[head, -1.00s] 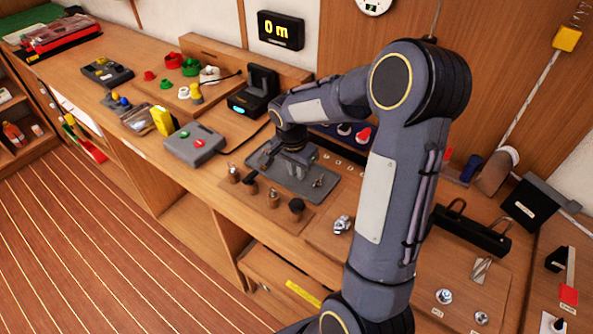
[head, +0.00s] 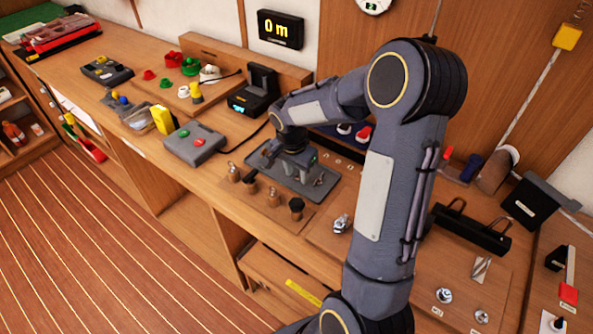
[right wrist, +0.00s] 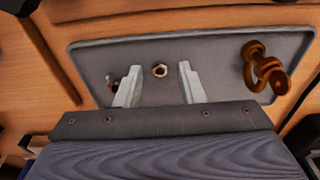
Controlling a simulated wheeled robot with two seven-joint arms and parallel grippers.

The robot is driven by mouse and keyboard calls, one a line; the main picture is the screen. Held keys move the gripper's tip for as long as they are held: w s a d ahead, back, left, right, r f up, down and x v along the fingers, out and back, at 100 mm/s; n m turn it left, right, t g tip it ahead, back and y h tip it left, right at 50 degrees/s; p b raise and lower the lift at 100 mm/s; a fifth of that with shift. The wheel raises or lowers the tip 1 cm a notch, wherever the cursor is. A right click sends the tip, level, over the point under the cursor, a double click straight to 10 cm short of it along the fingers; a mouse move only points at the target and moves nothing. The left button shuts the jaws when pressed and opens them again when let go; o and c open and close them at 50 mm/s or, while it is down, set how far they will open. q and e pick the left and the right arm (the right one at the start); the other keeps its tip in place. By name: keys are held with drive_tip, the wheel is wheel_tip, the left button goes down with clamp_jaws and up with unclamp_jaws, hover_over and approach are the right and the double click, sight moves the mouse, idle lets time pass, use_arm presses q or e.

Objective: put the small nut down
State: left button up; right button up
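The small nut (right wrist: 160,70) is a little hexagonal ring with a coppery hole. In the right wrist view it lies on the grey tray (right wrist: 210,47), between the two fingertips of my right gripper (right wrist: 158,80), with a clear gap on each side. The right gripper is open and points down at the tray. In the head view the right gripper (head: 299,170) is over the same tray (head: 322,190), and the nut cannot be made out there. My left gripper is not in view.
Bronze-coloured rings (right wrist: 262,70) lie at the tray's right end. A small piece (right wrist: 110,84) is partly hidden by the left finger. Several dark-topped pegs (head: 273,197) stand in front of the tray. A grey box with red and green buttons (head: 193,145) is to the left.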

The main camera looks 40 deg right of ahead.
wheel_tip(320, 180, up, 11)
drive_tip(key=a, duration=0.1)
drive_tip(key=s+a+n+t+y, duration=0.2)
drive_tip(key=s+a+n, duration=0.4)
drive_tip(key=s, duration=0.4)
drive_tip(key=s+a+n+t+y, duration=0.3)
drive_tip(key=s+a+n, duration=0.4)
drive_tip(key=s+a, duration=0.2)
drive_tip(key=shift+s+r, duration=0.25)
drive_tip(key=shift+s, duration=0.35)
drive_tip(key=shift+r, duration=0.1)
